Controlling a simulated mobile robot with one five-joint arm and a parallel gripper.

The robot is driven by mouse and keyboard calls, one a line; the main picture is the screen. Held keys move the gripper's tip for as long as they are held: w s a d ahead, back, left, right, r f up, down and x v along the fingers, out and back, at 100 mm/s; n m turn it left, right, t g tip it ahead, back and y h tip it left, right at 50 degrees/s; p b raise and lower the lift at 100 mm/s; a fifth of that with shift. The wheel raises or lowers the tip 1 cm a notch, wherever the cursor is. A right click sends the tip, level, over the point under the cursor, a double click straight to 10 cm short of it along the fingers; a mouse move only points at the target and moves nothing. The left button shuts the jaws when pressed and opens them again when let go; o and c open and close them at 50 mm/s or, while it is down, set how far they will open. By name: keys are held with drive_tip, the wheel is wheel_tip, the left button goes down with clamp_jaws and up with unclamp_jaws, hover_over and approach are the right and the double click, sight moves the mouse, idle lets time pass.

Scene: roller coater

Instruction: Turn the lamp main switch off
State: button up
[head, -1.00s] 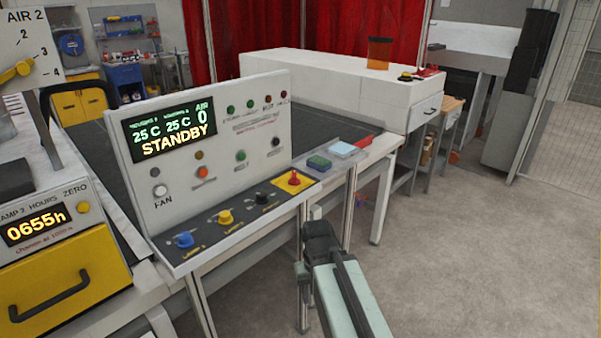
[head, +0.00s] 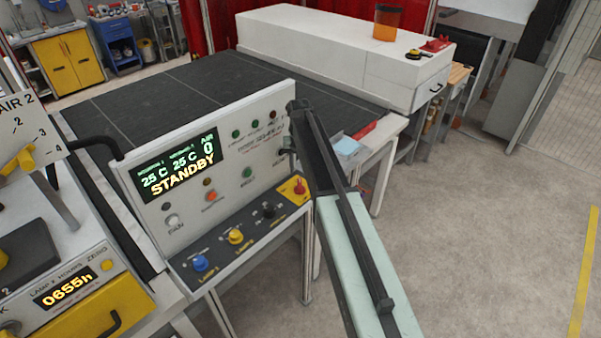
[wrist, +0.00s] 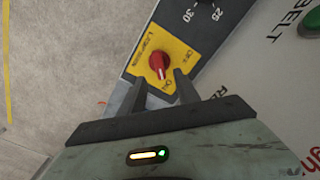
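The lamp main switch is a red rotary knob (wrist: 158,63) on a yellow plate (wrist: 178,50) marked OFF and ON. Its pale mark seems to point toward ON. In the head view the red knob (head: 299,187) sits at the right end of the panel's sloped lower strip. My gripper (wrist: 155,93) is open and empty, its two fingers apart just short of the knob and not visibly touching it. In the head view my arm covers part of the panel's right side, and the fingertips are not clear there.
Beside the switch are a black knob (head: 267,210), a yellow knob (head: 235,236) and a blue knob (head: 199,262). The upright panel (head: 262,160) above them carries buttons and a display reading STANDBY (head: 183,179). Free floor (head: 480,240) lies to the right.

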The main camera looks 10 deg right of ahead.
sight(300, 183)
wheel_tip(300, 183, down, 8)
drive_tip(key=b, duration=0.7)
drive_tip(key=shift+b, duration=0.35)
drive_tip(key=shift+r, duration=0.1)
